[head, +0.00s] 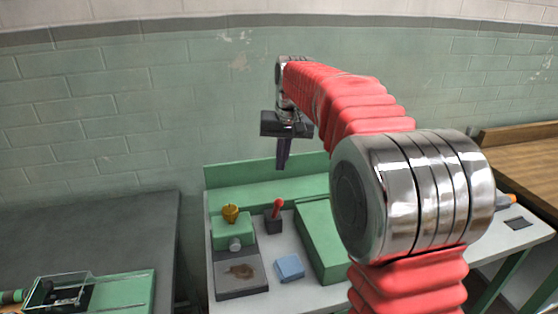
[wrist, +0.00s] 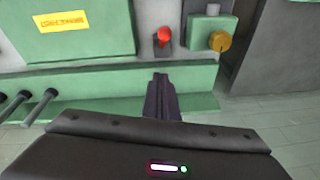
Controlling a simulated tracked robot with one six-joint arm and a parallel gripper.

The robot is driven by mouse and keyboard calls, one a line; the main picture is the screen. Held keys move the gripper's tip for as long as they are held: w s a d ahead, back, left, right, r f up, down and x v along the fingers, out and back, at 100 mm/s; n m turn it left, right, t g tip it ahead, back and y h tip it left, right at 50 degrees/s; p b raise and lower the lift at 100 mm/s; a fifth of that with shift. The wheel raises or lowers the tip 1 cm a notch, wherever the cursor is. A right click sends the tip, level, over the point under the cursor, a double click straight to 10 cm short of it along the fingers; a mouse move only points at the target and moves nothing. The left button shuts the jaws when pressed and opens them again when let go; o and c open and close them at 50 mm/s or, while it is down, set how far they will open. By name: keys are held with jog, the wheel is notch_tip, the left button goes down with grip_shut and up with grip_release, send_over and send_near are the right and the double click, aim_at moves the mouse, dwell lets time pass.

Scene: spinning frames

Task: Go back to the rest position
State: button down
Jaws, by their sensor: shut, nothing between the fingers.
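My gripper (head: 283,163) hangs at the end of my red-sleeved arm, pointing down above the back edge of the green and grey machine table. Its dark fingers are together with nothing between them. In the wrist view the shut fingers (wrist: 160,82) show in front of the green back rail, apart from the controls. My arm covers part of the table's right side in the head view.
A red-knobbed lever (head: 277,212), a yellow knob (head: 230,212) on a green block, a blue block (head: 290,268) and a green sloped housing (head: 322,240) are on the table. A dark bench (head: 90,235) stands left, a wooden one (head: 520,165) right. A tiled wall is behind.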

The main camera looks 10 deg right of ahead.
jog(key=s+f, duration=0.5)
jog(key=s+a+f+n+t, duration=0.1)
jog(key=s+a+n+t, duration=0.1)
jog(key=s, duration=2.7)
jog(key=shift+s+a+t+h, duration=0.15)
jog(key=shift+a+t+h, duration=0.15)
jog(key=shift+a+t, duration=0.1)
